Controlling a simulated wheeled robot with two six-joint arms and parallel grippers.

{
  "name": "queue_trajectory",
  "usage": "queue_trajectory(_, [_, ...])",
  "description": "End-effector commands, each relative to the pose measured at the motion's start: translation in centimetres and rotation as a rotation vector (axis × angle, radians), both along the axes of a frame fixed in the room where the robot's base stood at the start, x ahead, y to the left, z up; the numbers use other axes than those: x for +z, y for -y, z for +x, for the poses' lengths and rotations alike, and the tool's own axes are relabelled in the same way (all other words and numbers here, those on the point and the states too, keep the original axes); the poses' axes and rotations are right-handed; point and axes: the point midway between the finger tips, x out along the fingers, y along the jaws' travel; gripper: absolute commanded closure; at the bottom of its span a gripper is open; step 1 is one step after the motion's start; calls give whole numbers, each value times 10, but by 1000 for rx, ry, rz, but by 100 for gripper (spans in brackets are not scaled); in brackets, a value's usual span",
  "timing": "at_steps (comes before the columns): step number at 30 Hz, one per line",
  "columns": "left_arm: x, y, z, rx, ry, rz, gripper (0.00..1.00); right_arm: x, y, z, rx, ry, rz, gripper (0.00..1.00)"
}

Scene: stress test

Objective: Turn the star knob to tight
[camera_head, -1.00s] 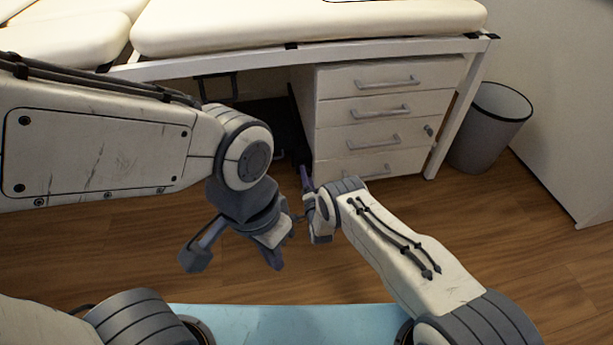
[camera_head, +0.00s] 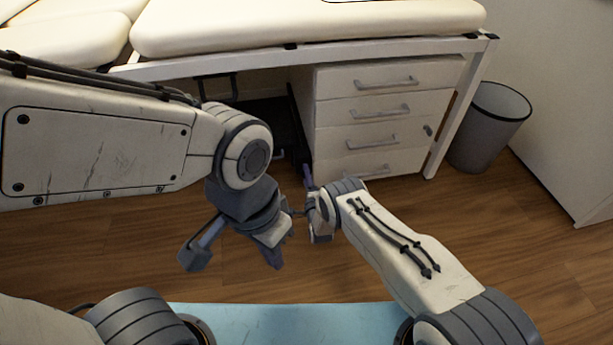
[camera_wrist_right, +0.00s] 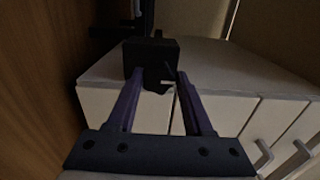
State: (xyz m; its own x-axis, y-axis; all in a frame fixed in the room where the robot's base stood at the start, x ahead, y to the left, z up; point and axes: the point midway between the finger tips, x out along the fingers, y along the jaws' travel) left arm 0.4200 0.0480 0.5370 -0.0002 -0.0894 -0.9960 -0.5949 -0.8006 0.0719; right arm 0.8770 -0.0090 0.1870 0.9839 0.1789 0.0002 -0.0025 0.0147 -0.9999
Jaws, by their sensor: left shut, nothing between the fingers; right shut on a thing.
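The star knob (camera_wrist_right: 158,82) is a small dark shape with an uneven edge, in front of a black block (camera_wrist_right: 150,52) in the right wrist view. My right gripper (camera_wrist_right: 158,76) is shut on the knob, with one purple finger on each side. Its marks and turn position are too dark to read. In the head view my right gripper (camera_head: 308,174) reaches under the table beside the drawer unit, and the knob cannot be made out there. My left gripper (camera_head: 275,262) points down, shut and empty, above the floor to the lower left, apart from the knob.
A white drawer unit (camera_head: 385,125) stands right beside my right gripper, under a padded table (camera_head: 310,25) with a white frame. A grey bin (camera_head: 488,128) stands at the right. The wooden floor (camera_head: 480,235) at right is clear.

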Motion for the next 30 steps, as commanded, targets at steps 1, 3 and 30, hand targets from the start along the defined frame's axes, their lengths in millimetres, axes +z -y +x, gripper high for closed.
queue_trajectory(1, [0, 0, 0, 0, 0, 0, 100, -2, -2, -2, 5, -4, 1, 100])
queue_trajectory(3, [0, 0, 0, 0, 0, 0, 100, -2, -2, -2, 5, -4, 1, 100])
queue_trajectory(30, [32, 0, 0, 0, 0, 0, 100, 4, 7, -45, 4, -7, -2, 19])
